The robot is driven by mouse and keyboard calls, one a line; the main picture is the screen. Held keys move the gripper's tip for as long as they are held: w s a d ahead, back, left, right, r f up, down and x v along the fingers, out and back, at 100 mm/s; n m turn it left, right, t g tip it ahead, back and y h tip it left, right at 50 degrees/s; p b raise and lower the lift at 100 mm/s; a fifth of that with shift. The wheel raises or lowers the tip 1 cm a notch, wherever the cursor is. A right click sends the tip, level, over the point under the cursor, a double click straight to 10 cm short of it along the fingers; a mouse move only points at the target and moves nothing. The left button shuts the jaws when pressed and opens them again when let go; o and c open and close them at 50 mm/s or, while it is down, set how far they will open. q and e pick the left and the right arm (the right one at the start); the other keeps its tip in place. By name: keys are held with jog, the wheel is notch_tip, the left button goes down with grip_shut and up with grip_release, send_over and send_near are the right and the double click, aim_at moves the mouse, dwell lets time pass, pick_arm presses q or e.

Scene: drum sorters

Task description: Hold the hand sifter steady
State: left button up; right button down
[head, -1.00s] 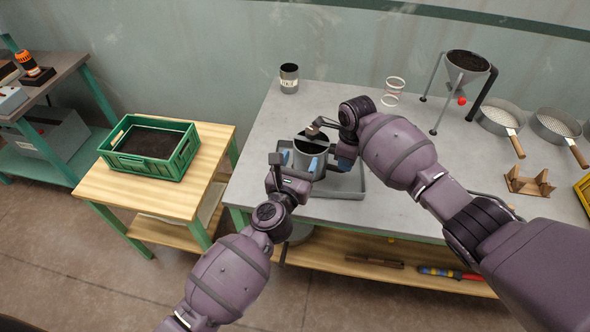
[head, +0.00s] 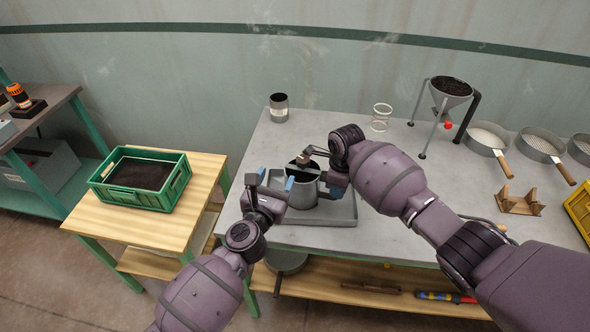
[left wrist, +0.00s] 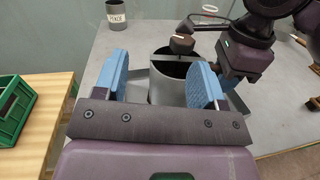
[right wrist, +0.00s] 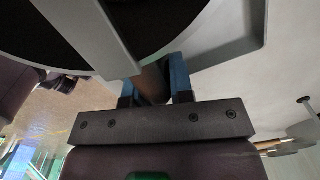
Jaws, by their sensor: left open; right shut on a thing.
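The hand sifter (head: 304,195) is a grey round can with a dark inside and a bar across its top. It stands upright over a shallow grey tray (head: 340,214) on the bench. A crank with a brown knob (left wrist: 182,44) shows over its rim. My right gripper (right wrist: 154,82) is at the sifter's right side, shut on its brown handle, which is mostly hidden between the fingers. My left gripper (head: 274,182) is open and empty at the sifter's left front. In the left wrist view the can (left wrist: 166,88) shows beyond and between its fingers, apart from them.
A green crate (head: 180,178) of dark soil stands on a wooden side table at left. A labelled tin (head: 279,108), a glass-like ring stack (head: 381,117), a funnel on a stand (head: 451,88) and round sieves (head: 487,137) stand on the bench. Bench room behind the sifter is clear.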

aim_at(297, 164)
pick_arm(q)
jog(key=w+a+m+g+h, duration=0.3)
jog(key=w+a+m+h, duration=0.2)
jog(key=w+a, duration=0.15)
jog(key=s+d+f+m+g+h, duration=0.1)
jog(key=s+f+m+g+h, duration=0.15)
jog(key=s+g+h, duration=0.35)
jog(key=shift+g+y, duration=0.3)
jog(key=shift+g, duration=0.1)
jog(key=x, duration=0.4)
jog(key=w+x, duration=0.1)
jog(key=x, duration=0.3)
jog(key=w+a+x, duration=0.1)
jog(key=x, duration=0.4)
jog(key=shift+d+r, duration=0.1)
jog(key=shift+r, duration=0.05)
jog(key=shift+c, duration=0.3)
jog(key=c, duration=0.8)
jog(key=shift+c, duration=0.3)
jog(key=shift+s+t, duration=0.1)
jog(key=shift+t, duration=0.2)
